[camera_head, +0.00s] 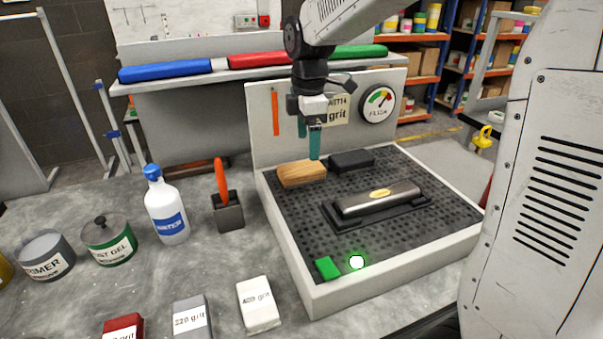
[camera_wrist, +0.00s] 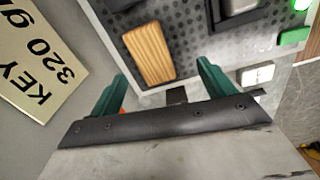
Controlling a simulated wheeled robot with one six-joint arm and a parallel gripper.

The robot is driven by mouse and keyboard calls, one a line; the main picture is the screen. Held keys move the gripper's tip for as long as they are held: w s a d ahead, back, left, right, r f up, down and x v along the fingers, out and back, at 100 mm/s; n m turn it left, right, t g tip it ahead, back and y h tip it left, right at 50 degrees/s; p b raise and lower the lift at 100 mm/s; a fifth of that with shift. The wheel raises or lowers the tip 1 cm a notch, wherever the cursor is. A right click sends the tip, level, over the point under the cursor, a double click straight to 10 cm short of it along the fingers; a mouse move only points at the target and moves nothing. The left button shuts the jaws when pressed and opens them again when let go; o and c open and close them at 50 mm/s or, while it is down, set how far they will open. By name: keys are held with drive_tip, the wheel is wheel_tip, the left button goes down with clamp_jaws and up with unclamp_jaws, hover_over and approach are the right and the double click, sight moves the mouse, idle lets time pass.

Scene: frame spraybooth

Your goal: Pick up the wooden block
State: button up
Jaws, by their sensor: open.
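The wooden block (camera_head: 301,173) is light brown with visible grain. It lies on the perforated black bed of the booth (camera_head: 290,225), at the back left corner near the back panel. My gripper (camera_head: 314,150) hangs just above and behind the block, with green fingers pointing down. In the wrist view the block (camera_wrist: 150,54) shows beyond the fingertips, roughly between them and a little to the left. My gripper (camera_wrist: 162,75) is open there, with a wide gap between its green fingers and nothing held.
A black block (camera_head: 351,160) sits just right of the wooden block. A metal bar on a dark tray (camera_head: 377,199) lies mid-bed. The upright back panel (camera_head: 262,140), with a sign and a gauge (camera_head: 378,104), stands close behind my gripper. A bottle (camera_head: 166,206) and cans stand left.

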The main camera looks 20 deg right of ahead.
sight(302, 167)
drive_tip(key=shift+w+a+f+n, duration=0.2)
drive_tip(key=shift+w+f+n, duration=0.6)
drive_tip(key=shift+w+f, duration=0.4)
drive_tip(key=f, duration=0.7)
drive_tip(key=shift+s+a, duration=0.15)
drive_tip(key=shift+s, duration=0.05)
drive_tip(key=shift+r, duration=0.1)
drive_tip(key=shift+c, duration=0.3)
drive_tip(key=c, duration=1)
